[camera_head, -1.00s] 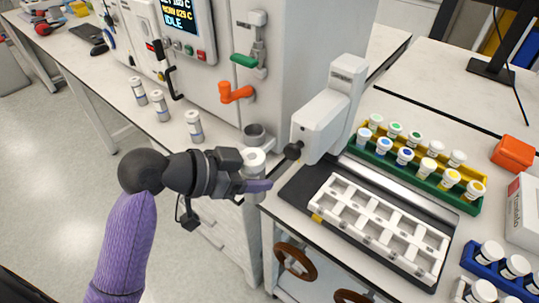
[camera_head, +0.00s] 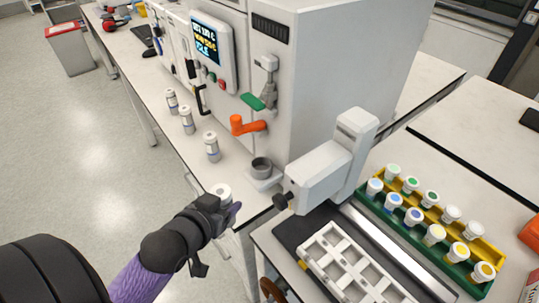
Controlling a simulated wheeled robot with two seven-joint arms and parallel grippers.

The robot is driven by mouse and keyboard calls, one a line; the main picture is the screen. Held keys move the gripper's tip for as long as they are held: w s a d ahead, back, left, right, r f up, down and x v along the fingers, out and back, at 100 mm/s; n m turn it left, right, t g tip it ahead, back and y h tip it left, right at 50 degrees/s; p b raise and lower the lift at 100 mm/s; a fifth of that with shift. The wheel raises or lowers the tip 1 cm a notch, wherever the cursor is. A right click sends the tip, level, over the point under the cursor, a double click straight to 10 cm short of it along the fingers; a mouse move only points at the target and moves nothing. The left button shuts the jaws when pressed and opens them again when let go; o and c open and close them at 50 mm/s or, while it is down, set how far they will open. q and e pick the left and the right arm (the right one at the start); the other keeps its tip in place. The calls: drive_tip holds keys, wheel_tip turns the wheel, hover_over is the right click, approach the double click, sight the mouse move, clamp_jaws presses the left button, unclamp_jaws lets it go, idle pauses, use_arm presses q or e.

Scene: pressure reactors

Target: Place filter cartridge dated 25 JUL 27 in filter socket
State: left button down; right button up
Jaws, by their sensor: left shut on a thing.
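My left gripper (camera_head: 226,208) is shut on a white filter cartridge (camera_head: 221,190), whose top shows above the fingers. Its date cannot be read. The grey, round, open filter socket (camera_head: 261,168) projects from the machine's front, up and right of the held cartridge; the two look apart. Three more white cartridges stand upright in a row along the bench: a near one (camera_head: 212,147), a middle one (camera_head: 188,120) and a far one (camera_head: 172,102). Their dates are too small to read. My right gripper is out of view.
An orange handle (camera_head: 247,124) and a green lever (camera_head: 252,101) stick out above the socket. A white device (camera_head: 325,172) stands close on its right. A white rack (camera_head: 345,262) and green and yellow racks (camera_head: 453,270) of capped vials lie further right.

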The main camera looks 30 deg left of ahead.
use_arm(q)
drive_tip(key=w+b, duration=0.1)
drive_tip(key=w, duration=0.5)
drive_tip(key=w+a+b, duration=0.1)
drive_tip(key=w, duration=0.5)
drive_tip(key=w+a+b, duration=0.1)
drive_tip(key=w, duration=0.5)
drive_tip(key=shift+w+a+f, duration=0.15)
drive_tip(key=shift+a+f, duration=0.05)
drive_tip(key=shift+a, duration=0.05)
drive_tip(key=shift+f+b, duration=0.6)
drive_tip(key=shift+f, duration=0.95)
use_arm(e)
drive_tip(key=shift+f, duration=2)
use_arm(q)
drive_tip(key=shift+f, duration=0.1)
drive_tip(key=shift+c, duration=0.5)
unclamp_jaws()
drive_tip(key=shift+f, duration=0.1)
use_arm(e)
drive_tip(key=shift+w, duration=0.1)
